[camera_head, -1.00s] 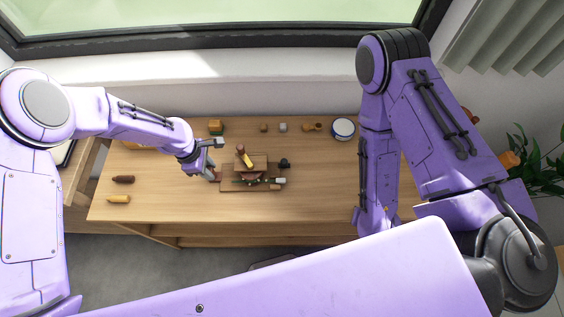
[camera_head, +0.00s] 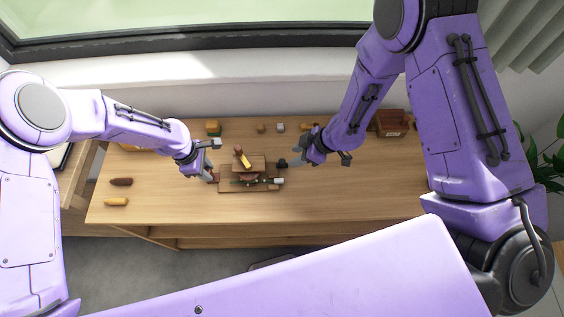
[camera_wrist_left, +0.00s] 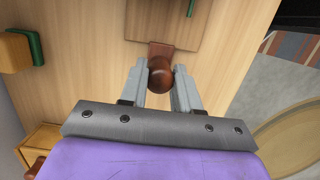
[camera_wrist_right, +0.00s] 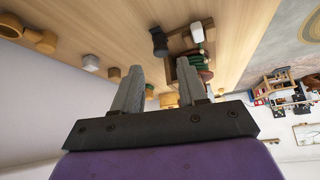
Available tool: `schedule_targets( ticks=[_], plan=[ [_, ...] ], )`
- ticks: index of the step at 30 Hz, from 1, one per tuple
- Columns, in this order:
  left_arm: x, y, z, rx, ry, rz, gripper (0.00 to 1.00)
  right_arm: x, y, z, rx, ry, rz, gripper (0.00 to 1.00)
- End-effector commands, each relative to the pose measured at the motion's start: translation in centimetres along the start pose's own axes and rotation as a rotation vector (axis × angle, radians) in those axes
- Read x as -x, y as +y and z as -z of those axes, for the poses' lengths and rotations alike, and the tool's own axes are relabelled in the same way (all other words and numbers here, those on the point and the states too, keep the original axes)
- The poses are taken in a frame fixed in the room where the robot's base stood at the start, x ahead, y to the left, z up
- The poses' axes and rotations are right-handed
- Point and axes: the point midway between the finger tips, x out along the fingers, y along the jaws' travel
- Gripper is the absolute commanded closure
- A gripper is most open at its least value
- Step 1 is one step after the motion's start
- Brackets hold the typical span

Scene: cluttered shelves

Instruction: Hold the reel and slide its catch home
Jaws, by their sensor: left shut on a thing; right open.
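The reel (camera_head: 250,176) is a wooden frame with a dark body on a flat board, lying mid-table. A black knobbed piece (camera_head: 282,163) and a small white block (camera_head: 279,181) are at its right end; I cannot tell which part is the catch. My left gripper (camera_head: 213,174) is shut on a round brown knob (camera_wrist_left: 160,76) at the reel's left end. My right gripper (camera_head: 297,160) is open and empty, just right of the black piece. In the right wrist view the black piece (camera_wrist_right: 158,42) and white block (camera_wrist_right: 197,33) lie beyond the fingers (camera_wrist_right: 160,92).
A dark brown piece (camera_head: 121,182) and a yellow one (camera_head: 116,202) lie at the table's left. Several small blocks (camera_head: 213,128) stand along the back. A red-brown box (camera_head: 391,122) stands at the back right. The table's front right is clear.

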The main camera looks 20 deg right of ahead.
Motion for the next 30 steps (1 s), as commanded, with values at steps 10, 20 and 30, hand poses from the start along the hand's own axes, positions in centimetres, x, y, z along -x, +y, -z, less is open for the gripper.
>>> schedule_targets(
  ticks=[10, 20, 30],
  plan=[
    [0.0, 0.0, 0.0, 0.000, 0.000, 0.000, 1.00, -5.0, -0.1, -0.1, -0.003, 0.000, 0.002, 0.58],
    [0.0, 0.0, 0.0, 0.000, 0.000, 0.000, 1.00, -6.7, -0.1, 0.0, -0.005, 0.002, 0.000, 0.58],
    [0.0, 0.0, 0.0, 0.000, 0.000, 0.000, 1.00, -6.6, -0.1, 0.0, -0.005, 0.002, 0.000, 1.00]
  ],
)
